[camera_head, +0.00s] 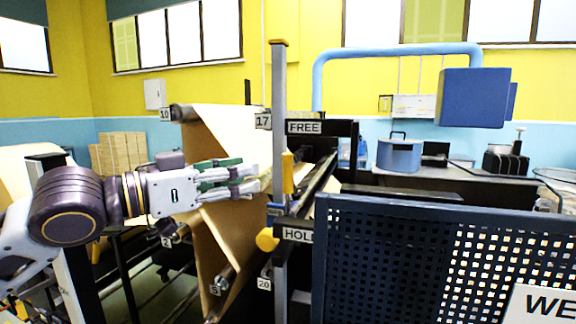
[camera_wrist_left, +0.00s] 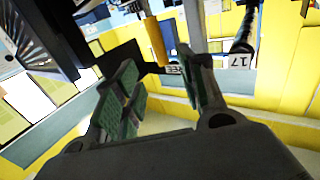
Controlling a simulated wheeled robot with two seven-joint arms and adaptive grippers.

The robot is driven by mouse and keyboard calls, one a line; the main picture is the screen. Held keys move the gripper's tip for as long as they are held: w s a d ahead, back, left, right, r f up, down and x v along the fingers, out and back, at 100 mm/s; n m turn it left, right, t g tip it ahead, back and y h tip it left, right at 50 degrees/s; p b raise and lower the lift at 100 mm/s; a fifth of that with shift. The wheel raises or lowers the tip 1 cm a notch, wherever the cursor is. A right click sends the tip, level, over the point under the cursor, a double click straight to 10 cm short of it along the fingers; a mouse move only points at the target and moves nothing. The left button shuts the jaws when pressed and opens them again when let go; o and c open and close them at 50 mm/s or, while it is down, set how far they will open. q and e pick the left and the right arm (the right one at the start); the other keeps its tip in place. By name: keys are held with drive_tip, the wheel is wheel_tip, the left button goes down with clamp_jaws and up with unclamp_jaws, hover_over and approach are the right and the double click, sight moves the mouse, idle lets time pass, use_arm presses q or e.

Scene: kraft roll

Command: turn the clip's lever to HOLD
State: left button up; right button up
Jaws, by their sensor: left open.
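The yellow lever (camera_head: 288,172) stands upright on the grey post (camera_head: 279,110), below the FREE label (camera_head: 304,127) and above the HOLD label (camera_head: 298,235). In the left wrist view the lever (camera_wrist_left: 156,41) shows beyond the fingers, near the partly hidden FREE label (camera_wrist_left: 174,69). A yellow knob (camera_head: 267,240) sits lower, beside the HOLD label. My left gripper (camera_head: 252,178) is open and empty, left of the lever and pointing at it; a small gap appears between them. Its fingers frame the lever in the wrist view (camera_wrist_left: 160,75). My right gripper is in neither view.
Brown kraft paper (camera_head: 220,215) hangs over rollers behind my left gripper. A dark perforated panel (camera_head: 400,260) fills the lower right. A sign marked 17 (camera_head: 263,121) is left of the post. A blue box on a bent pipe (camera_head: 474,97) hangs at the right.

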sight(288, 190)
use_arm(q)
drive_tip(key=x, duration=0.4)
drive_tip(key=shift+r+p, duration=0.1)
drive_tip(key=shift+p, duration=0.25)
drive_tip(key=p+x, duration=0.1)
drive_tip(key=x, duration=0.5)
drive_tip(key=shift+w+d, duration=0.2)
drive_tip(key=shift+w, duration=0.05)
drive_tip(key=shift+w+d, duration=0.15)
drive_tip(key=shift+d, duration=0.05)
clamp_jaws()
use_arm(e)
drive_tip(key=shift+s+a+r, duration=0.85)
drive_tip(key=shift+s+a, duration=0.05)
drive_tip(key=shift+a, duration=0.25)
